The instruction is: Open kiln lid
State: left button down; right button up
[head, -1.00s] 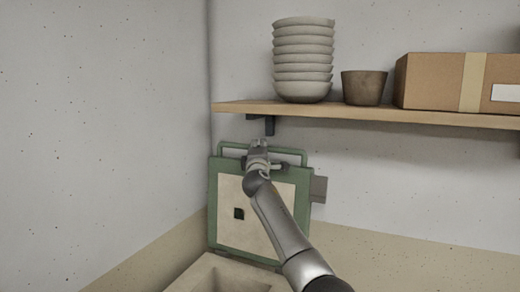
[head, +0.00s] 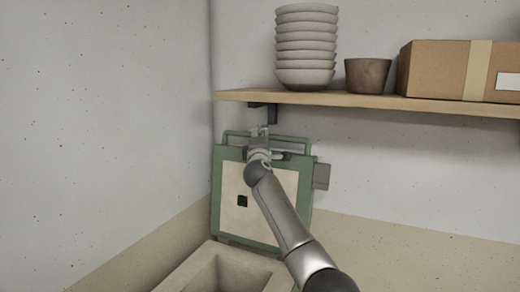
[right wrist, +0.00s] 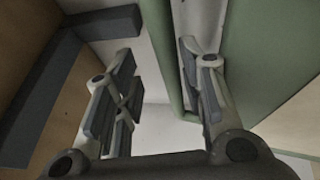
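The kiln lid (head: 234,218) stands upright on edge behind the kiln, against the corner. It has a green frame, a cream inner panel with a small dark square, and a green bar handle (head: 236,133) along its top. The open kiln (head: 190,271) shows its pale rim and hollow at the bottom of the head view. My right gripper (head: 263,135) is at the lid's top edge by the handle. In the right wrist view its fingers (right wrist: 160,95) are spread apart, with a green bar (right wrist: 166,50) showing between them. My left gripper is not in view.
A wooden shelf (head: 370,101) runs just above the lid and gripper, on a dark bracket (head: 271,113). It carries stacked bowls (head: 305,45), a brown pot (head: 367,75) and a cardboard box (head: 435,70). Walls (head: 110,110) close in at left and behind.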

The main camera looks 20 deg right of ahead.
jog(key=v, duration=1.1)
jog(key=shift+f, duration=0.1)
dwell(0.4)
